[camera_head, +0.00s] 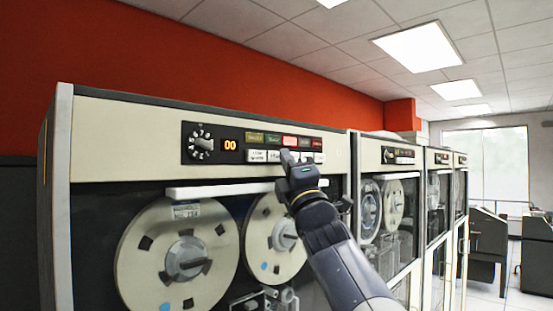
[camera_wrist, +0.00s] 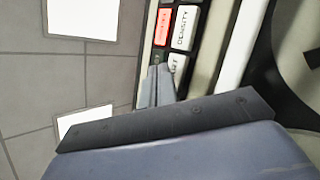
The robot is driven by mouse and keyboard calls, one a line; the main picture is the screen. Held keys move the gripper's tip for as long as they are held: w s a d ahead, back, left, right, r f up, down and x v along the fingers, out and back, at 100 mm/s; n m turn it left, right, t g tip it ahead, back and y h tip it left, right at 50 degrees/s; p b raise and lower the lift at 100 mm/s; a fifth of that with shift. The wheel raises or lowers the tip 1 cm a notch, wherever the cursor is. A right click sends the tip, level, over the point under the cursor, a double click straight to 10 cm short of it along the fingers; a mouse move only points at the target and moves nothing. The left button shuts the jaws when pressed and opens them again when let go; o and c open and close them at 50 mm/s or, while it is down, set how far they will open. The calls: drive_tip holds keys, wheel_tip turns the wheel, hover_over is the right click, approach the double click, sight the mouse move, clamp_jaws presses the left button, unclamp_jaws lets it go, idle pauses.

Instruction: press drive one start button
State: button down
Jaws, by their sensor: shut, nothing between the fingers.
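The nearest tape drive carries a black control panel (camera_head: 252,144) with a dial, an orange "00" display (camera_head: 230,145), a row of coloured lamps and a row of white buttons below. My gripper (camera_head: 287,156) is shut and empty, with its tips at the button row, hiding part of it. In the wrist view the shut fingers (camera_wrist: 159,70) point at the panel, beside a partly covered white button (camera_wrist: 178,65) whose label ends in "T". A white DENSITY button (camera_wrist: 184,29) and a red lamp (camera_wrist: 162,25) are beyond it. I cannot tell whether the tips touch a button.
A white horizontal bar (camera_head: 220,191) runs below the panel, above two tape reels, the left one (camera_head: 140,250) larger in view. More drives (camera_head: 400,155) stand in a row to the right. Dark machines (camera_head: 485,245) stand further right by a window.

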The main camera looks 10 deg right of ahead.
drive_tip(key=shift+w+a, duration=0.4)
drive_tip(key=shift+w, duration=0.15)
idle(0.9)
drive_tip(key=shift+s+d+b, duration=0.45)
drive_tip(key=shift+s+d, duration=0.1)
drive_tip(key=shift+s, duration=0.25)
drive_tip(key=shift+s+d, duration=0.75)
drive_tip(key=shift+s, duration=0.3)
drive_tip(key=shift+s+d, duration=0.7)
drive_tip(key=shift+s, duration=0.3)
drive_tip(key=shift+w, duration=0.15)
drive_tip(key=shift+s+d+p, duration=0.45)
drive_tip(key=shift+s+d, duration=0.15)
drive_tip(key=shift+s, duration=0.25)
drive_tip(key=shift+s+d+p, duration=0.45)
drive_tip(key=shift+s+d, duration=0.1)
drive_tip(key=shift+s, duration=0.3)
